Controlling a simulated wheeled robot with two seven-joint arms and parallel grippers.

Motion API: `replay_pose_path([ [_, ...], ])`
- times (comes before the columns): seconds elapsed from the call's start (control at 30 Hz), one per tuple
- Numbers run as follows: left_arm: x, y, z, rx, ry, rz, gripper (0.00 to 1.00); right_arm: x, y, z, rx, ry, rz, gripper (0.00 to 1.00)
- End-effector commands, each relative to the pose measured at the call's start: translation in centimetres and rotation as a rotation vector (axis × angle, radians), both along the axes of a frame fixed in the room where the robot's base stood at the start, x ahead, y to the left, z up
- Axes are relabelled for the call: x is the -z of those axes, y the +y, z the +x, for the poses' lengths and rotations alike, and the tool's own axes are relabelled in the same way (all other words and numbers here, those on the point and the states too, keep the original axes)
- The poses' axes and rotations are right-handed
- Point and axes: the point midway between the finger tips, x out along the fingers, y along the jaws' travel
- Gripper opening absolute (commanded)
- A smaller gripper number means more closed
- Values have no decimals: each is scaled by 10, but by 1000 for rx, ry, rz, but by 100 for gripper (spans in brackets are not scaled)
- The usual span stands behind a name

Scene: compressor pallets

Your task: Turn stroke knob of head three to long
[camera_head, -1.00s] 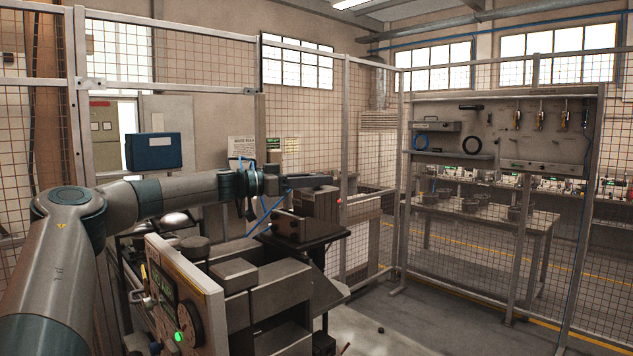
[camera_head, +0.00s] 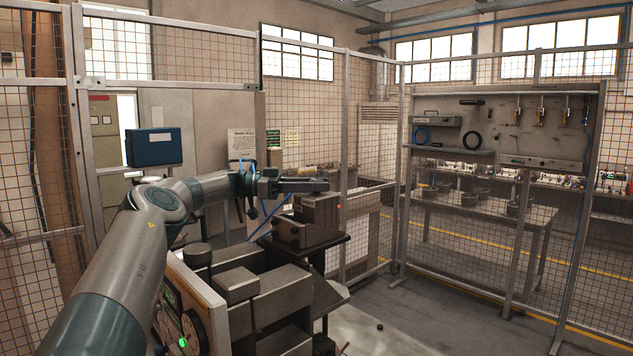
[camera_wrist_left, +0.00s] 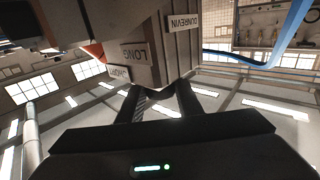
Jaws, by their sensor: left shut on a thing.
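My left gripper (camera_head: 318,185) reaches in from the left, level, at the top of a box-shaped head (camera_head: 322,210) at the back of the dark machine. In the left wrist view, its two dark fingers (camera_wrist_left: 162,92) close at a grey labelled part. The labels LONG (camera_wrist_left: 134,54) and SHORT (camera_wrist_left: 118,73) appear upside down just beyond the fingers, with a DUNREVIN plate (camera_wrist_left: 185,21) beside them. The gripper is shut on the stroke knob, which is mostly hidden by the fingers, so its pointing direction cannot be read. My right gripper is out of view.
A dark block (camera_head: 290,232) sits below the gripper on a dark shelf. Machine blocks (camera_head: 236,285) and a panel with a green light (camera_head: 183,342) stand in front. Mesh fencing (camera_head: 373,150) runs behind. The floor (camera_head: 430,315) at right is mostly clear.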

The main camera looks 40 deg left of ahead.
Motion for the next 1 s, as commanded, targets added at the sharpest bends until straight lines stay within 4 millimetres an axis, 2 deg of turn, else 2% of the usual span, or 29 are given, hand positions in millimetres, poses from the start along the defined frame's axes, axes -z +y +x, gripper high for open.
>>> replay_pose_path([
  [0.57, 2, 0, 0, 20, 4, 0, 10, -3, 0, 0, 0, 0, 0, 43],
  [0.6, 2, 0, 0, 20, 4, 0, 39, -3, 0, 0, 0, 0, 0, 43],
  [0.67, 2, 0, 0, 20, 4, -1, 51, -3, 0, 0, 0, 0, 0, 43],
  [1.0, 1, 0, -1, 19, 2, -1, 51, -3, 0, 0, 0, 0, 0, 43],
])
